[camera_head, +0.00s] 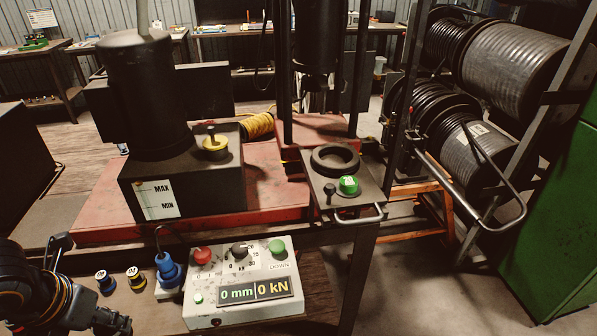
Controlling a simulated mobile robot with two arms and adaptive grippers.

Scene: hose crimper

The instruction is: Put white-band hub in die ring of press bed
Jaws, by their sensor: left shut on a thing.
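The press bed (372,177) is a dark plate at centre right. Its black die ring (335,149) lies flat, with nothing visible standing in it. My left gripper (95,283) is at the lower left, over the near end of the bench. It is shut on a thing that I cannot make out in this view. Beside it on the bench stand a small dark hub with a pale, bluish top (104,283) and a hub with a yellow band (136,279). I cannot make out a white band for certain. My right gripper is out of view.
A control box (240,309) reads 0 mm and 0 kN. A blue-topped device (168,272) stands left of it. A green-topped piece (348,186) and a dark knob (329,189) are at the bed's front. The black pump tank (185,180) rises behind the bench.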

